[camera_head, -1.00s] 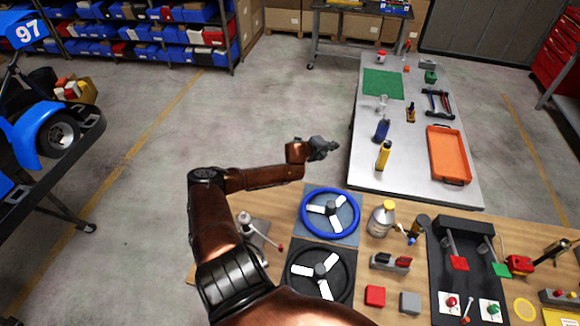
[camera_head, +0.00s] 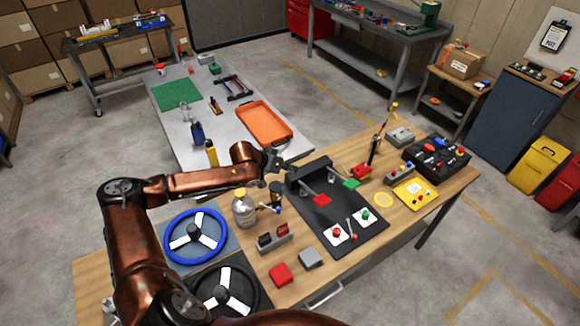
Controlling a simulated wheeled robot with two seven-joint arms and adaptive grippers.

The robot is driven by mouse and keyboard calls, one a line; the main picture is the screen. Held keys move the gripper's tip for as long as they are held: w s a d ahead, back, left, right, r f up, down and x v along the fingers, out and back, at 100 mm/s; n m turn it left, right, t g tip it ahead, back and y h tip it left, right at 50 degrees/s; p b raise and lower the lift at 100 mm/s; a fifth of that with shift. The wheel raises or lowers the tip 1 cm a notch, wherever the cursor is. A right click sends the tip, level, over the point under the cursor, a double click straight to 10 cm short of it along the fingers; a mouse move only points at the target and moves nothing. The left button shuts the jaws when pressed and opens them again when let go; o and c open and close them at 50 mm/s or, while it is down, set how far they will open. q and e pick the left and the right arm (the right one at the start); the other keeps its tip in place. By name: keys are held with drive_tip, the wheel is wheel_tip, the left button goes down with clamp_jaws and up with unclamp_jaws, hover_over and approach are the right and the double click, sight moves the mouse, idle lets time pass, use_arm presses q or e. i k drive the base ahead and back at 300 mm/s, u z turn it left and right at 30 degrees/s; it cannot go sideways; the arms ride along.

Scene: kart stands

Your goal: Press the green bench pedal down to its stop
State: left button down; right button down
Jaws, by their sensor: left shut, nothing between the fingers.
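The green pedal (camera_head: 351,183) is a small flat green plate on the right side of the black pedal unit (camera_head: 330,222). A red pedal (camera_head: 322,200) sits to its left on the same unit. Both stand up near the unit's back housing. My left gripper (camera_head: 279,161) is shut and empty, in the air behind and left of the housing, apart from the green pedal. My right gripper is not in view.
On the wooden bench (camera_head: 447,200) stand a blue steering wheel (camera_head: 194,237), a silver bottle (camera_head: 243,210), a red block (camera_head: 280,275) and a red device (camera_head: 361,171) close to the green pedal. An orange tray (camera_head: 264,123) lies on the grey table behind.

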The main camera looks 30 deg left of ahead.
sight(352, 184)
drive_tip(key=z, duration=1.65)
drive_tip(key=k, duration=0.7)
drive_tip(key=u, duration=1)
drive_tip(key=i, duration=0.5)
